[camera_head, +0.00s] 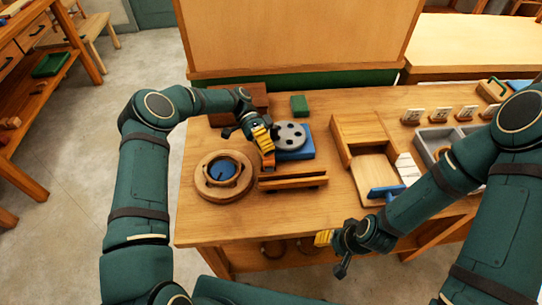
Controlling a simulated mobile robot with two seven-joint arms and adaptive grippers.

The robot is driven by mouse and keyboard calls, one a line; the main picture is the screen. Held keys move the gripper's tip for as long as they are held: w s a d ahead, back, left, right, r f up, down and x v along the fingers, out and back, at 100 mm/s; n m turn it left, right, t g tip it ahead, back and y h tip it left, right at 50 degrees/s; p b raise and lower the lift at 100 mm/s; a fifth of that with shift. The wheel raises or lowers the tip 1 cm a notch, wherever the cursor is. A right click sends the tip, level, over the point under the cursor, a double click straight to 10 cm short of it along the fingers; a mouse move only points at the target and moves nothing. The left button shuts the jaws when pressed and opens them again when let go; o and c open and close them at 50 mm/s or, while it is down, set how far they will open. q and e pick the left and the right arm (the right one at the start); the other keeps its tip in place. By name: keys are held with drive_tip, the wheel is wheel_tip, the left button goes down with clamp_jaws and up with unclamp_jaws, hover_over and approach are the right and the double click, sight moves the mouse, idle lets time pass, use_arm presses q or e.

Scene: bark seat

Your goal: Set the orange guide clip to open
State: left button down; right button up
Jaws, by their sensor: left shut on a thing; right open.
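My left gripper (266,148) reaches down over the workbench, its yellow fingers shut on a small orange piece that looks like the orange guide clip (269,161). The clip is beside a blue block with a grey holed disc (289,136) and just behind a wooden slotted rail (292,179). The fingers partly cover the clip, and I cannot tell its setting. My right gripper (324,238) is open and empty near the front edge of the bench.
A round wooden fixture with a blue centre (222,173) stands at left on the workbench (215,223). A wooden tray with a blue handle (378,173) is at right, with a grey bin (430,140) beyond. A green block (299,105) lies at the back.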

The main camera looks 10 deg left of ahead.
use_arm(q)
drive_tip(key=shift+f, duration=0.15)
idle(0.3)
drive_tip(key=c, duration=1)
unclamp_jaws()
drive_tip(key=shift+w, duration=0.1)
wheel_tip(320, 180, up, 10)
drive_tip(key=shift+r, duration=0.1)
